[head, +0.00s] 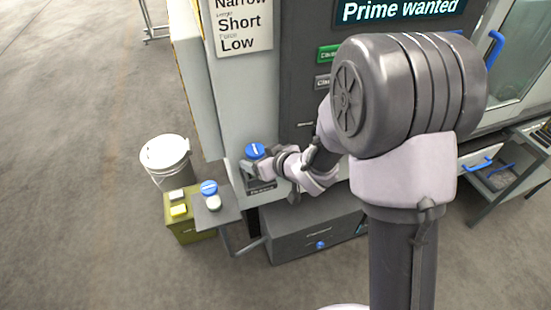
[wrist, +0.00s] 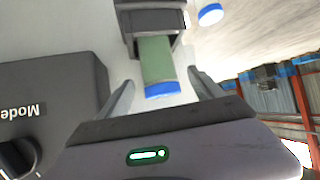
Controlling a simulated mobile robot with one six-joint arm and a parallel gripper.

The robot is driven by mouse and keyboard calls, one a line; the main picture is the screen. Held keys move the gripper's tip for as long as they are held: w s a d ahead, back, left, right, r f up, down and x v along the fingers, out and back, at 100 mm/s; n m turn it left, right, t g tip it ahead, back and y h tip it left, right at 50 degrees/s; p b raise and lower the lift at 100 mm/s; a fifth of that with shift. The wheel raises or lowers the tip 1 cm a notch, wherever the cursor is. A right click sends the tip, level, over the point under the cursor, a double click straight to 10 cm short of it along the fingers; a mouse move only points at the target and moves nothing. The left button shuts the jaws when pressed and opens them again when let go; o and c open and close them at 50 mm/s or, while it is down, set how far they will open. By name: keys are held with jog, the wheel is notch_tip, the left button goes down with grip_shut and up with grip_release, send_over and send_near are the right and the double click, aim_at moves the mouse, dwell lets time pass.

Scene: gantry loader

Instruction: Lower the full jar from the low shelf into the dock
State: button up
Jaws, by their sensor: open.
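A jar with a green body (wrist: 156,60) and a blue lid (wrist: 160,90) sits in a dark holder, which looks like the dock (wrist: 127,12), in the wrist view. In the head view its blue lid (head: 255,151) shows at the machine's front, beside my gripper (head: 264,168). In the wrist view my gripper (wrist: 161,80) is open, with one finger on each side of the jar and gaps between. A second jar with a blue lid (head: 209,188) and a pale body stands on the low shelf (head: 228,207); its lid also shows in the wrist view (wrist: 210,14).
A white bucket (head: 166,153) and a yellow-green box (head: 180,225) stand left of the shelf. A dark drawer unit (head: 312,235) lies below the dock. A dark panel with a knob (wrist: 50,95) is close on the left in the wrist view. The floor at left is clear.

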jog(key=v, duration=1.4)
jog(key=shift+r, duration=0.15)
jog(key=shift+s+d, duration=0.1)
jog(key=shift+d, duration=0.05)
notch_tip(320, 180, up, 7)
jog(key=p, duration=0.7)
